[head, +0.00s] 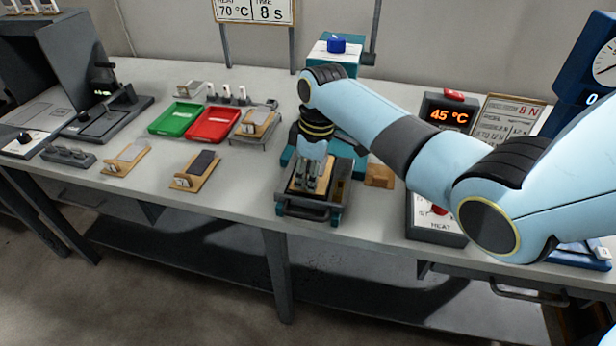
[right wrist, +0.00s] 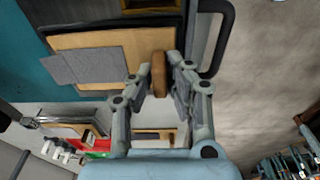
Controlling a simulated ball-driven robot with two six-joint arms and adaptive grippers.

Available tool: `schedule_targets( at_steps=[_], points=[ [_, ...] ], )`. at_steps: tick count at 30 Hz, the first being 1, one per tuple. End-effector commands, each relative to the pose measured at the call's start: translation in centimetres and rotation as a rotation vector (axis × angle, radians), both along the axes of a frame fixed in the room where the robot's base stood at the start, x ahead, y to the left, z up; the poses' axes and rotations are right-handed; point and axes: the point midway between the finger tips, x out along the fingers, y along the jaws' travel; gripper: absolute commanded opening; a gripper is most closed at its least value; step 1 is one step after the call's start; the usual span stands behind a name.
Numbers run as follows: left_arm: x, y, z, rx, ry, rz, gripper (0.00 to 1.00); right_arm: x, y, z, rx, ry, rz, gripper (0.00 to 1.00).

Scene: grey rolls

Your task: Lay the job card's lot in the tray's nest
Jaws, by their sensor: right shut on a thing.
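My right gripper (head: 314,183) reaches down over the pull-out tray (head: 304,212) of the teal machine. In the right wrist view the gripper (right wrist: 160,84) is shut on the brown upright tab (right wrist: 159,72) of a tan wooden board (right wrist: 115,45). Grey flat pieces (right wrist: 85,66) lie on that board. The board is within or just above the tray's dark frame; I cannot tell whether it touches the bottom. The gripper hides part of it in the head view. Two similar boards, one with a light piece (head: 127,157) and one with a dark piece (head: 196,169), lie left on the table. My left gripper is out of view.
A green tray (head: 176,119) and a red tray (head: 213,124) lie left of the machine, beside a small stand (head: 256,127) bearing another board. A wooden block (head: 379,176) and a heater box reading 45 °C (head: 449,116) stand to the right. A printed card (head: 508,118) stands behind.

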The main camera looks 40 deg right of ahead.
Motion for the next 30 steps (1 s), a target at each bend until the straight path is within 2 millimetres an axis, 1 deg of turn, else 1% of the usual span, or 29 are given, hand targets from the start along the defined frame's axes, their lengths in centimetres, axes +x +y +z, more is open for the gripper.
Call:
schedule_targets(
  at_steps=[2, 11, 12, 17, 26, 29, 30],
  points=[
    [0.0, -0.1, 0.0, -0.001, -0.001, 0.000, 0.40, 0.1, 0.0, -0.4, 0.000, -0.001, 0.000, 0.00],
    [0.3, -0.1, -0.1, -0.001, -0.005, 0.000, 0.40, 0.0, 0.0, -0.6, 0.000, -0.001, 0.000, 0.00],
    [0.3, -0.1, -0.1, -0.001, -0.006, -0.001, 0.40, 0.0, 0.0, -0.6, 0.000, -0.001, 0.000, 0.16],
    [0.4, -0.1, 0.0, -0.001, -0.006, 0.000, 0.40, 0.0, 0.0, -0.6, 0.000, -0.001, 0.000, 0.37],
    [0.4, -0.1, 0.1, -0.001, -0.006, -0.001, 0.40, 0.0, 0.0, -0.3, 0.000, -0.003, 0.000, 0.37],
    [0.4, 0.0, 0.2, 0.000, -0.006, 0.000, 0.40, 0.0, -0.1, 0.7, -0.001, -0.003, 0.000, 0.37],
    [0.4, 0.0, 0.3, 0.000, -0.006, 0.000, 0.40, 0.0, -0.2, 1.3, -0.002, -0.006, -0.001, 0.37]
  ],
)
